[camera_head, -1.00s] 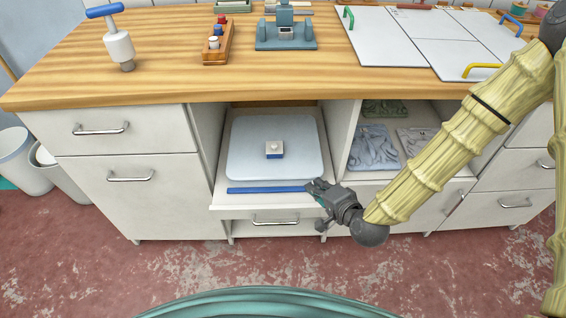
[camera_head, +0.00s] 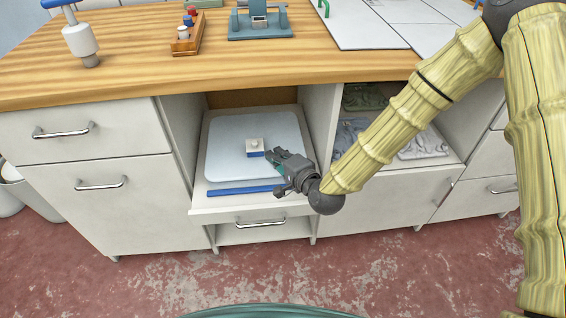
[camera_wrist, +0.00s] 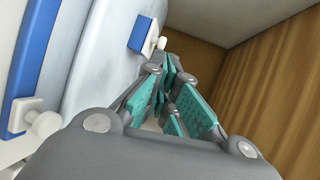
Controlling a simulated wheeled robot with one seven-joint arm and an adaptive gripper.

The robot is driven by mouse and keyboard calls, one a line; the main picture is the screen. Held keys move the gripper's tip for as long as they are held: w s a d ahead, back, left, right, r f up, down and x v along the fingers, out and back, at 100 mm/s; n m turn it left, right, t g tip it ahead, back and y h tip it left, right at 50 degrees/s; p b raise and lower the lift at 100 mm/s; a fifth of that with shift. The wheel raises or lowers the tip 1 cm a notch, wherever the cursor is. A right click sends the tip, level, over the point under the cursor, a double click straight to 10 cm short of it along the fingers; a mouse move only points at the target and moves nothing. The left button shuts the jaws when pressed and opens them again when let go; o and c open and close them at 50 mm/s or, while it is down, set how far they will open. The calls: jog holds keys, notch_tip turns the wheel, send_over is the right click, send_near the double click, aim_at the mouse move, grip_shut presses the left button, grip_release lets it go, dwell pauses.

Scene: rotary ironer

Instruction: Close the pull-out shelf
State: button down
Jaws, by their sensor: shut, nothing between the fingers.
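The pull-out shelf (camera_head: 215,201) extends from the middle bay of the cabinet. A pale blue-grey panel (camera_head: 225,145) lies on it, with a blue bar (camera_head: 240,190) along its front. A small white block with a blue side and a knob (camera_head: 254,147) sits on the panel; it also shows in the wrist view (camera_wrist: 143,32). My gripper (camera_head: 274,158) is shut and empty, over the panel's right part just beside the block. In the wrist view my gripper's teal-padded fingers (camera_wrist: 168,70) point toward the block; I cannot tell whether they touch it.
A metal handle (camera_head: 260,222) is just below the shelf front. The bay's side wall (camera_head: 317,125) stands right of my gripper, with folded cloths (camera_head: 425,143) in the open bay beyond. The wooden countertop (camera_head: 140,65) overhangs above. The floor in front is clear.

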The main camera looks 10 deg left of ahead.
jog(key=shift+b+x, duration=0.55)
jog(key=shift+x, duration=2.95)
jog(key=shift+w, duration=0.1)
